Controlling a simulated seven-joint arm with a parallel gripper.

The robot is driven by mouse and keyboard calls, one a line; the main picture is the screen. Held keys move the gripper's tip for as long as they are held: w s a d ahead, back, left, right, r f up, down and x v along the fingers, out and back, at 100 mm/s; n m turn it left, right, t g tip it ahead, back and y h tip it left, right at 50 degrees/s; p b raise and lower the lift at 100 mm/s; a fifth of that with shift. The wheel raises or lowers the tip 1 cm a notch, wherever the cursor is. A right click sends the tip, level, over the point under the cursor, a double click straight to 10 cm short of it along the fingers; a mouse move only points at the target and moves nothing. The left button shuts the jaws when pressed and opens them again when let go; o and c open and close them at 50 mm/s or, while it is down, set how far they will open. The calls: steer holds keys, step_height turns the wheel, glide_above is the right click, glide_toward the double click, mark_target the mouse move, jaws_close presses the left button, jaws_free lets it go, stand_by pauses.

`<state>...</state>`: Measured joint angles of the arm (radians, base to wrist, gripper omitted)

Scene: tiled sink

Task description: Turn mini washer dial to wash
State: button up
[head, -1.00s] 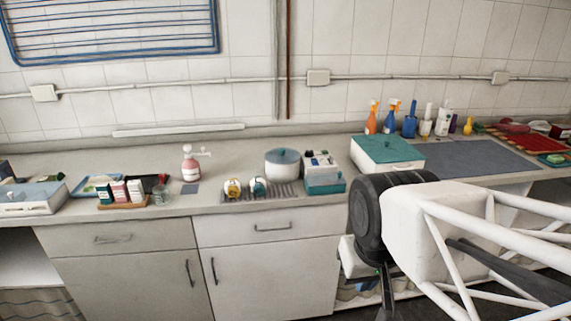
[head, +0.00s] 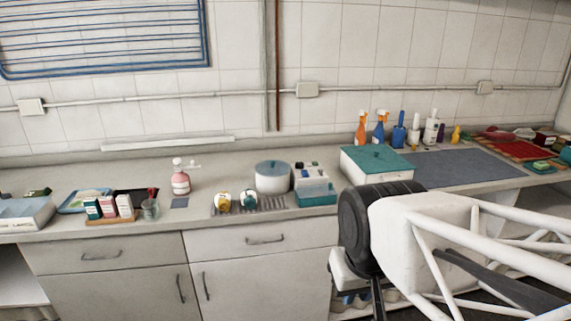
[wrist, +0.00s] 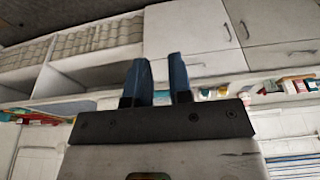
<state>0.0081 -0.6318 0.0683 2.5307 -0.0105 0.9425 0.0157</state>
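A white round tub with a grey-blue lid (head: 272,178) stands on the counter. Right beside it is a small white and teal box with dark knobs or items on top (head: 312,184). One of these may be the mini washer, but I cannot tell which, and no dial or its setting can be read. My gripper (wrist: 158,58) shows two blue fingers apart with nothing between them in the wrist view. It is away from the counter-top objects. In the head view the fingers are hidden or cut off below my arm.
A teal-lidded box (head: 377,163) and spray bottles (head: 361,128) stand right of the tub. A pink pump bottle (head: 181,180) stands to its left. Two small round items (head: 235,201) lie on a grille in front. The counter edge and drawers (head: 263,240) are below.

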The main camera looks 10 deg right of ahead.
steer(key=o, duration=0.4)
steer(key=shift+w+r, duration=0.3)
steer(key=shift+w, duration=0.2)
steer(key=shift+o, duration=0.5)
steer(key=w+r+n, duration=0.1)
steer(key=w+r, duration=0.3)
steer(key=w, duration=0.6)
steer(key=w+d+r+n, duration=0.1)
steer(key=w+r, duration=0.3)
steer(key=w, duration=0.5)
steer(key=shift+w+n+g, duration=0.3)
steer(key=shift+w+n, duration=0.05)
steer(key=shift+n, duration=0.45)
steer(key=n+g, duration=0.2)
steer(key=n, duration=0.8)
glide_above(300, 163)
steer(key=f, duration=1.3)
steer(key=shift+s+a+f, duration=0.2)
steer(key=shift+s+f, duration=0.1)
steer(key=shift+s, duration=0.1)
steer(key=shift+w+d+f, duration=0.1)
steer(key=shift+w+f, duration=0.3)
steer(key=shift+f, duration=0.15)
steer(key=shift+f, duration=3.75)
